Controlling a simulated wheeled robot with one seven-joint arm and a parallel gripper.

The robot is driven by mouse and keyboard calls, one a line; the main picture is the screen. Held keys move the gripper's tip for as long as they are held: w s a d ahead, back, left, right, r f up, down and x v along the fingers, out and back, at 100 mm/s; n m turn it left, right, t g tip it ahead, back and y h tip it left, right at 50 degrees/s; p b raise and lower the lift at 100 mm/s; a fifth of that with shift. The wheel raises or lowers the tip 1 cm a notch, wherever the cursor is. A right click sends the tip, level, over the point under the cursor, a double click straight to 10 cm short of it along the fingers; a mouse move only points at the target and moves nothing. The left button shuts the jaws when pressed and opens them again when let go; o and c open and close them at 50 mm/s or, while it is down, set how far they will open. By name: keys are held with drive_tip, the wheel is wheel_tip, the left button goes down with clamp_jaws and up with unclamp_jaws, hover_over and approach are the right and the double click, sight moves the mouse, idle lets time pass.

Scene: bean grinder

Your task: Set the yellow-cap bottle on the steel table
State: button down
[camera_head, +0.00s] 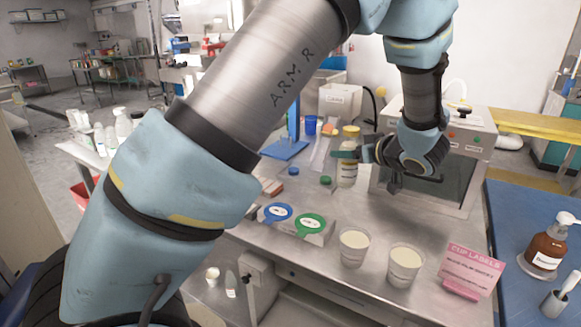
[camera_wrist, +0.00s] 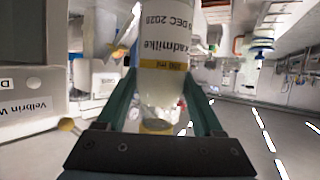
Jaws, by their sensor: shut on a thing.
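The yellow-cap bottle (camera_head: 348,172) is upright at the back of the steel table (camera_head: 440,222), left of the white machine. Its white label and pale contents also show in the wrist view (camera_wrist: 165,92), which is upside down. My gripper (camera_head: 345,154) is shut on the bottle, with its green fingers on either side of the upper body, below the cap. Whether the bottle's base touches the table or hangs just above it, I cannot tell.
Two cups of pale liquid (camera_head: 354,247) (camera_head: 405,265) and a pink label sign (camera_head: 470,270) stand at the front. The white machine (camera_head: 455,150) is close on the right. Bare steel lies between machine and cups.

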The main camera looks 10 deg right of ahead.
sight(352, 186)
wheel_tip(352, 186, down, 10)
drive_tip(key=shift+r+p, duration=0.1)
drive_tip(key=shift+p, duration=0.9)
drive_tip(key=shift+f, duration=0.25)
drive_tip(key=shift+c, duration=0.2)
unclamp_jaws()
drive_tip(key=shift+r, duration=0.1)
drive_tip(key=shift+s+r, duration=0.1)
drive_tip(key=shift+r, duration=0.05)
drive_tip(key=b+v, duration=0.2)
drive_tip(key=v, duration=1)
drive_tip(key=shift+b, duration=0.3)
